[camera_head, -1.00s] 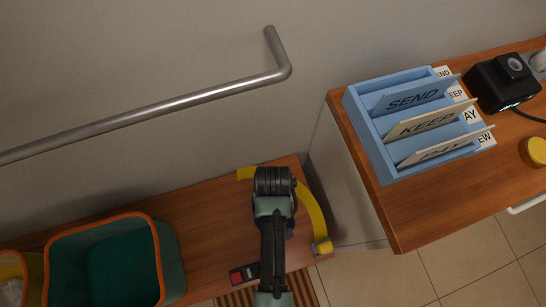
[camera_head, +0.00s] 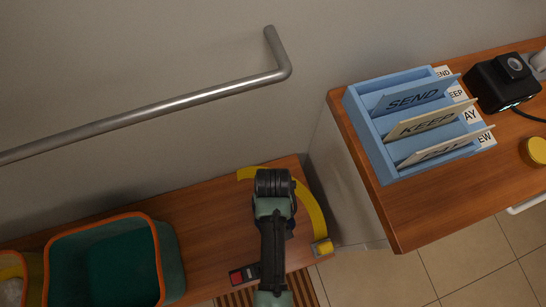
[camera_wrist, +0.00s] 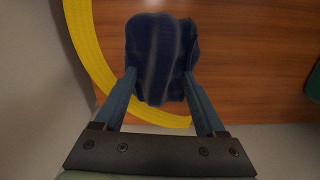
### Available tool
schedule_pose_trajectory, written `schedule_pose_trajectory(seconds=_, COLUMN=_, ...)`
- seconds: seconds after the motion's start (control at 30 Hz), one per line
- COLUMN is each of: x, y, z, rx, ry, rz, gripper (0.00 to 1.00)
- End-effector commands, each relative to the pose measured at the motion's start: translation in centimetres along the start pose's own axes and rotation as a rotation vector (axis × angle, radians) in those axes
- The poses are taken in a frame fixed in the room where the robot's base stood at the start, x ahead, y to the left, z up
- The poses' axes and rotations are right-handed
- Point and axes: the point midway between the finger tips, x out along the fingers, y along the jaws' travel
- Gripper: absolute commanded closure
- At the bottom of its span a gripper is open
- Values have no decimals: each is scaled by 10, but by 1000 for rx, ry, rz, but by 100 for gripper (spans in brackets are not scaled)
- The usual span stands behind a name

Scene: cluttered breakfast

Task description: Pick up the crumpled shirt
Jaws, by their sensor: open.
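The crumpled shirt (camera_wrist: 161,55) is a dark navy bundle on the brown wooden bench, seen in the wrist view. My gripper (camera_wrist: 160,76) is open, with one finger at the left side of the shirt and one at the right. The fingers reach along the bundle's near part; I cannot tell whether they touch it. In the head view my arm covers most of the shirt and hides the fingertips.
A yellow strap (camera_head: 315,215) curves around the shirt on the bench (camera_head: 210,230). A green bin with an orange rim (camera_head: 160,262) stands left. A small red and black item (camera_head: 243,274) lies near the front edge. A metal rail (camera_head: 180,103) crosses the wall; a higher counter (camera_head: 420,215) stands right.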

Motion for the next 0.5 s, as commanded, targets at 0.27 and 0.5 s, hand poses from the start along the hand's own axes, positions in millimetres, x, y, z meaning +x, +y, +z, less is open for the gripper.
schedule_pose_trajectory(seconds=0.27, x=0, y=0, z=0, rx=0, ry=0, rz=0, gripper=65)
schedule_pose_trajectory(seconds=0.5, x=0, y=0, z=0, rx=0, ry=0, rz=0, gripper=100)
